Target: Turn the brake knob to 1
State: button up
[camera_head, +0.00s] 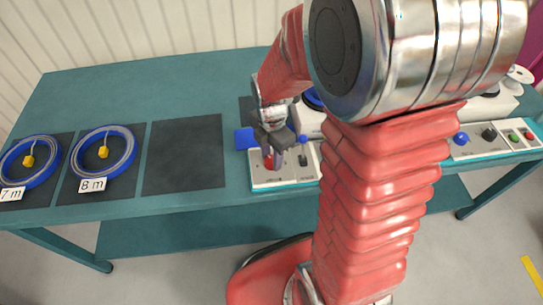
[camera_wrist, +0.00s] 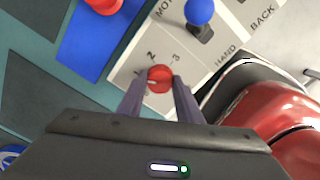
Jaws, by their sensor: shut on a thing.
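The red brake knob (camera_wrist: 159,78) sits on a pale control panel (camera_wrist: 130,65) with the marks 1, 2 and 3 printed around it. A short pale line shows on the left part of the knob, towards the mark 1 side. My gripper (camera_wrist: 160,83) is shut on the knob, with one finger on each side. In the head view my gripper (camera_head: 274,153) points down at the front left of the panel (camera_head: 285,182), and red shows between its fingers. The fingers and arm hide part of the panel there.
A blue-balled lever (camera_wrist: 199,12) stands on the panel close to the knob. A blue plate (camera_wrist: 90,42) lies left of the panel. Reels marked 7 m (camera_head: 31,162) and 8 m (camera_head: 103,152) lie on dark mats. An empty mat (camera_head: 184,155) lies between them and the panel.

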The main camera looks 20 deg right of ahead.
aim_at(271, 159)
jog(key=shift+w, duration=0.1)
jog(key=o, duration=1)
jog(key=shift+o, duration=0.2)
jog(key=shift+r, duration=0.1)
notch_tip(271, 159, up, 14)
jog(key=shift+f, duration=0.25)
